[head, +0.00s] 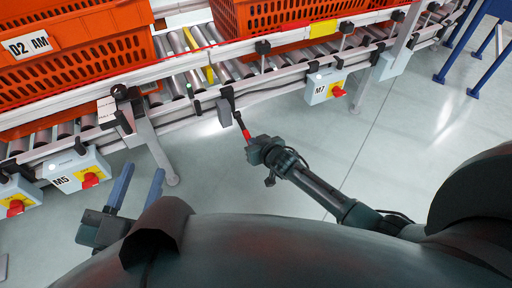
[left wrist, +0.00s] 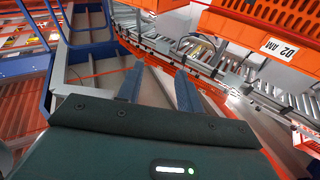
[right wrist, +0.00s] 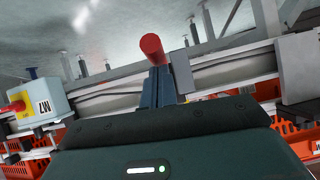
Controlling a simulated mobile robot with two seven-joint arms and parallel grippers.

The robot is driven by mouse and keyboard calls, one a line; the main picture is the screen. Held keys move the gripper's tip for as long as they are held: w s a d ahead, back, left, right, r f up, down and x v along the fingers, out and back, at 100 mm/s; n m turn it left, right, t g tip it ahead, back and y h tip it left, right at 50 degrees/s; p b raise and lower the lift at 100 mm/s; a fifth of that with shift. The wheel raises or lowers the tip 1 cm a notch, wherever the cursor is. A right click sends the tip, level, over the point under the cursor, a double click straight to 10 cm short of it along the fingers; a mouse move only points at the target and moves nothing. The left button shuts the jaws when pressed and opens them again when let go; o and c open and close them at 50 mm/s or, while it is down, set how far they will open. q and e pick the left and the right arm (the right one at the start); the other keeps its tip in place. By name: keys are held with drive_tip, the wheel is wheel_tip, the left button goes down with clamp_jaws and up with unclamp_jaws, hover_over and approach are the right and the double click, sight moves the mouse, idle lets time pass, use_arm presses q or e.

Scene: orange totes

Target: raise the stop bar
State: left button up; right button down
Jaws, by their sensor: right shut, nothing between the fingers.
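A lever with a red handle (head: 246,134) hangs off the near side of the conveyor, beside a grey block (head: 223,112). A yellow bar (head: 208,72), apparently the stop bar, lies between the rollers above it. My right gripper (head: 250,141) is at the red handle. In the right wrist view its fingers (right wrist: 158,72) are shut together and empty, with the red handle (right wrist: 152,46) just past the tips. I cannot tell whether they touch. My left gripper (head: 142,168) is open and empty, low in front of the conveyor; its spread fingers (left wrist: 158,70) also show in the left wrist view.
Orange totes (head: 80,62) stand on the roller conveyor. Control boxes M5 (head: 78,168) and M7 (head: 325,86), with red knobs, hang from its front rail. A conveyor leg (head: 150,140) stands between my grippers. The floor (head: 400,130) at right is clear; blue frames stand beyond.

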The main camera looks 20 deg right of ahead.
drive_tip(key=shift+f+b, duration=0.4)
drive_tip(key=shift+f, duration=0.5)
drive_tip(key=shift+w+f+b, duration=0.25)
drive_tip(key=shift+f+b, duration=0.5)
drive_tip(key=shift+f, duration=0.35)
drive_tip(key=shift+w+a+f+b, duration=0.1)
drive_tip(key=shift+w+f+b, duration=0.2)
drive_tip(key=shift+f, duration=0.25)
use_arm(q)
drive_tip(key=shift+w+d+r+m+t+h, duration=0.1)
drive_tip(key=shift+w+r+m+t+h, duration=0.1)
drive_tip(key=shift+r+h, duration=0.25)
drive_tip(key=shift+w+d+r+m+t+h, duration=0.1)
drive_tip(key=shift+w+r+t+h, duration=0.1)
drive_tip(key=shift+r+h, duration=0.2)
use_arm(e)
drive_tip(key=shift+f, duration=0.15)
use_arm(q)
drive_tip(key=shift+a, duration=0.1)
drive_tip(key=shift+r, duration=0.15)
